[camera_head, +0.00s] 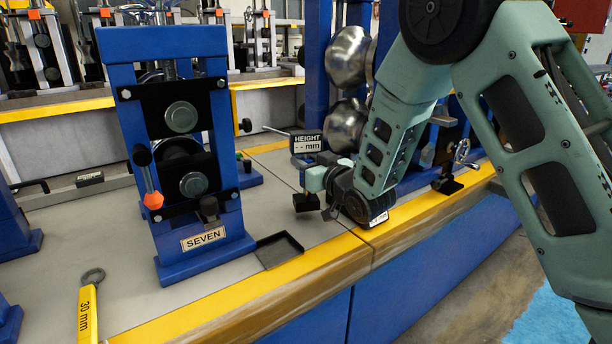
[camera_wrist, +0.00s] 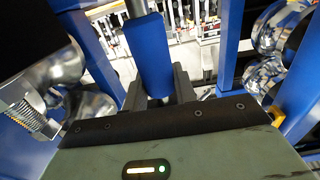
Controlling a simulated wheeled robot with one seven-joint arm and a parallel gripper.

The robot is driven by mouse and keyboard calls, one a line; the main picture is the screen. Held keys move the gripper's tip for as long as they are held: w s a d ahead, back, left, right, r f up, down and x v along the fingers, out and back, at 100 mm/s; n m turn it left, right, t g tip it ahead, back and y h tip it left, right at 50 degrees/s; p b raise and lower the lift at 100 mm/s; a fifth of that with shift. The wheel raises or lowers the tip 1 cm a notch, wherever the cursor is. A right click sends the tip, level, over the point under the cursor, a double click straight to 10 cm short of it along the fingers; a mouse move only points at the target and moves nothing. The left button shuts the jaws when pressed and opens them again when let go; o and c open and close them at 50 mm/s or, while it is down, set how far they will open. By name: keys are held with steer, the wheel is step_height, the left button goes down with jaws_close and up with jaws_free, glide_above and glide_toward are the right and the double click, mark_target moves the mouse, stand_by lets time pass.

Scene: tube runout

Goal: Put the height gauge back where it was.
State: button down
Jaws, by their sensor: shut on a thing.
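The height gauge (camera_head: 307,143) is in the middle of the head view, with a display reading "HEIGHT -- mm" and a thin rod pointing left. A small dark block (camera_head: 306,201) shows below it; I cannot tell whether it touches the bench. My gripper (camera_head: 318,180) is just below the display and shut on the gauge. In the wrist view a blue grip (camera_wrist: 152,55), seemingly the gauge's, stands between my fingers (camera_wrist: 159,90). My gripper hides part of the gauge's lower end.
A blue roller stand marked SEVEN (camera_head: 190,150) stands at left, with an empty shallow black tray (camera_head: 280,250) at its right foot. A yellow 30 mm wrench (camera_head: 88,310) lies at front left. Another blue stand with shiny rollers (camera_head: 348,55) is behind my gripper.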

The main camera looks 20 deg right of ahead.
steer(key=shift+f, duration=1.3)
steer(key=shift+f+b, duration=0.2)
steer(key=shift+b, duration=0.15)
steer(key=c, duration=1.1)
jaws_free()
